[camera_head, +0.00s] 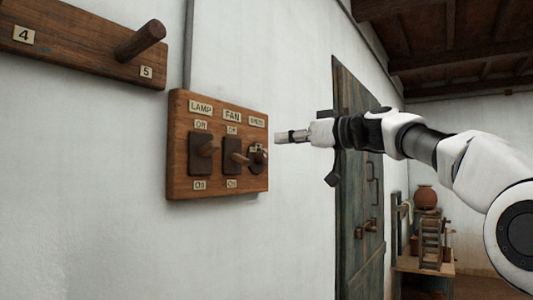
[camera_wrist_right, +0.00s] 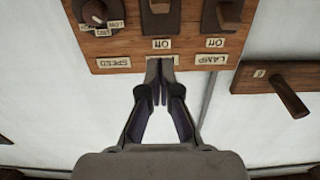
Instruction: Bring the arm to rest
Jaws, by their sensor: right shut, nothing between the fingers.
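My right gripper (camera_head: 280,137) reaches in from the right in the head view. Its fingers are shut with nothing between them, just right of a wooden switch panel (camera_head: 175,150) on the wall. In the right wrist view the closed fingertips (camera_wrist_right: 160,68) overlap the panel edge (camera_wrist_right: 110,62), between the upside-down SPEED and LAMP labels, covering the label there. No contact with the panel shows. The panel carries a LAMP switch (camera_head: 200,155), a FAN switch (camera_head: 233,155) and a round SPEED knob (camera_head: 258,157). My left gripper is out of view.
A wooden peg rail (camera_head: 75,45) numbered 4 and 5 is on the wall at upper left. A wooden door (camera_head: 362,210) stands behind my right arm. A table (camera_head: 420,265) with a clay pot (camera_head: 426,197) is at the back right. The wall below the panel is clear.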

